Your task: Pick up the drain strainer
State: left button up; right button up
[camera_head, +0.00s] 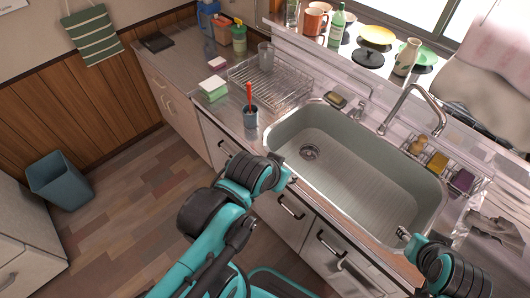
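The drain strainer (309,152) is a round, dark metal piece at the drain in the left part of the sink floor. The sink (360,178) is a wide grey-green basin with a metal rim. My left gripper (294,180) is at the sink's front left edge, in front of the strainer and apart from it. My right gripper (401,232) is at the sink's front right edge, far from the strainer. Both grippers are too small in view to tell whether they are open or shut.
A faucet (411,104) stands behind the sink. A wire dish rack (270,84) and a dark cup (250,117) with a red-handled tool are on the left counter. A rack with sponges (437,162) and a grey cloth (494,231) are at right. The basin looks otherwise empty.

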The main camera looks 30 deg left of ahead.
aim_at(314, 153)
jog(key=j+u, duration=0.1)
jog(key=u, duration=0.4)
jog(key=i+j+z, duration=0.25)
jog(key=j+z, duration=0.25)
jog(key=i+j+z, duration=0.25)
jog(key=j+z, duration=0.25)
jog(key=j, duration=0.2)
jog(key=k+l, duration=0.05)
